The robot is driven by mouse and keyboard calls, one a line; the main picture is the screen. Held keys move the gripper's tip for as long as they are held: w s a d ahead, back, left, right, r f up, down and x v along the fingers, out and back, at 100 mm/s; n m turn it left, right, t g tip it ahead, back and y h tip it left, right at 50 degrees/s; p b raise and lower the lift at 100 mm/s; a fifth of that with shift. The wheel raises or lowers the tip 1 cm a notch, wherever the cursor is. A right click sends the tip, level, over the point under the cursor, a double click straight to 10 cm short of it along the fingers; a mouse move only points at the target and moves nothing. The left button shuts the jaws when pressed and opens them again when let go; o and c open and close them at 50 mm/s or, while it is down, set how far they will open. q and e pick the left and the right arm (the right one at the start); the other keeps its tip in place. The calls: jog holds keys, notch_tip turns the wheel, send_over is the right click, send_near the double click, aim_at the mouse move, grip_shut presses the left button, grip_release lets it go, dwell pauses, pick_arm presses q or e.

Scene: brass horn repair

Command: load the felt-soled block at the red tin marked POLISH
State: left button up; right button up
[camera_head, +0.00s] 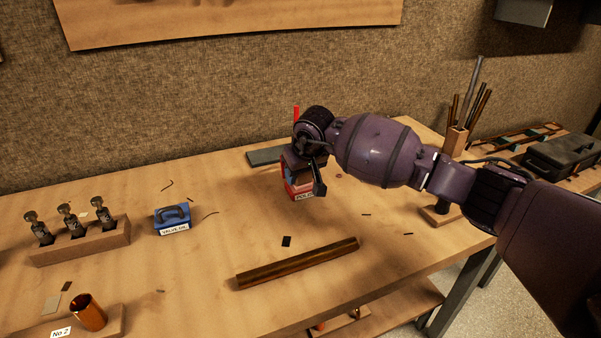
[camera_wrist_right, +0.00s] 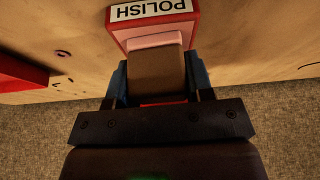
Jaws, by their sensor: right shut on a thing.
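The red tin (camera_head: 302,195) with the white POLISH label stands on the bench, mostly behind my right gripper. In the right wrist view the tin (camera_wrist_right: 195,27) is at the top, with a pink surface showing inside its rim. My right gripper (camera_head: 303,174) is at the tin, pointing down. In the right wrist view its fingers (camera_wrist_right: 158,84) are shut on the sides of a brown block (camera_wrist_right: 156,72). The block is over the pink surface; its underside is hidden, so I cannot tell whether it touches. My left gripper is not in view.
A blue VALVE OIL tin (camera_head: 172,217) and a rack (camera_head: 80,247) of several valves stand left. A brown rod (camera_head: 298,263) and a dark square (camera_head: 287,241) lie in front. A dark slab (camera_head: 264,157) lies behind the POLISH tin. A tool holder (camera_head: 455,141) stands right.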

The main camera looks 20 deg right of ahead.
jog(key=shift+r+p, duration=0.4)
jog(key=shift+r, duration=1.25)
jog(key=shift+r+p, duration=0.4)
jog(key=shift+r, duration=1.45)
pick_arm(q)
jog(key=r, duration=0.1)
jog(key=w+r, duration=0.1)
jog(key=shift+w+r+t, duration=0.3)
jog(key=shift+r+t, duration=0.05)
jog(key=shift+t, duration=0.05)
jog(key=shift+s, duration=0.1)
